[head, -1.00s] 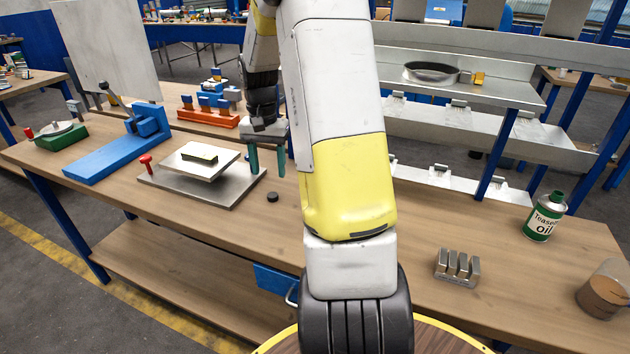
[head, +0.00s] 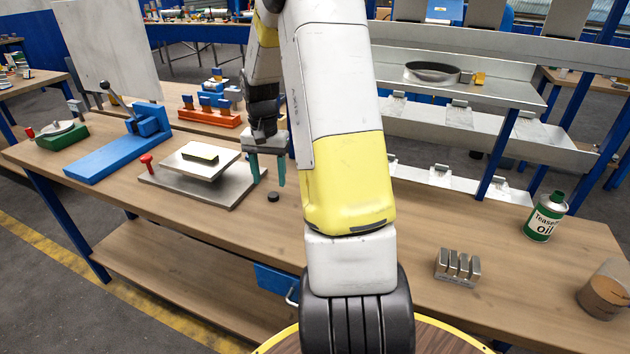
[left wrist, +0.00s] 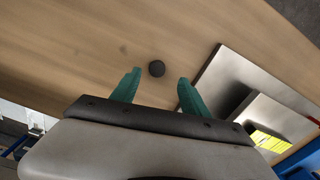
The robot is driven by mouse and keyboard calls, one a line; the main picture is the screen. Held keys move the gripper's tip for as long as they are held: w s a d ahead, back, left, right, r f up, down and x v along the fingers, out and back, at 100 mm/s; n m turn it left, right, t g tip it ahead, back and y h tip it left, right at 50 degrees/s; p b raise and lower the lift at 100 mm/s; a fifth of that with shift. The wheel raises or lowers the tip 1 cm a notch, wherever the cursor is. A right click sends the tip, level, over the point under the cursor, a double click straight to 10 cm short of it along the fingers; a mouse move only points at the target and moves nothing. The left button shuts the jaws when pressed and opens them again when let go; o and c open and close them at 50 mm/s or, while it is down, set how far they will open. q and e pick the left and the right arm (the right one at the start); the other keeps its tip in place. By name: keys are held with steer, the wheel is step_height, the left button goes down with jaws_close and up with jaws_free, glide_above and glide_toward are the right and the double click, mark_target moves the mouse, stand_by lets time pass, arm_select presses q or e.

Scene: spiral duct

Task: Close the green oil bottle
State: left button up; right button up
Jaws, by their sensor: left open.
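The green and white oil bottle (head: 545,217) stands upright near the right end of the workbench. Its top is green with a short neck; I cannot tell clearly from here whether the neck is covered. A small dark round piece, like a cap (head: 273,197), lies on the bench right of the grey metal plate. My left gripper (head: 268,184) is open and empty, pointing down just above and behind this piece. In the left wrist view the dark piece (left wrist: 157,68) shows between the green fingertips (left wrist: 159,75), with space on both sides. My right gripper is not in view.
The stepped metal plate (head: 205,185) with a red knob lies close left of the gripper. A blue lever tool (head: 125,150) and an orange rack (head: 208,117) stand farther left. A metal slotted block (head: 457,267) lies right. A metal shelf (head: 460,85) rises behind the bench.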

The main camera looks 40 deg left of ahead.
mark_target(273, 194)
arm_select(q)
steer(key=f, duration=0.5)
steer(key=shift+w+d, duration=0.15)
steer(key=shift+w, duration=0.1)
steer(key=shift+r, duration=0.1)
jaws_close()
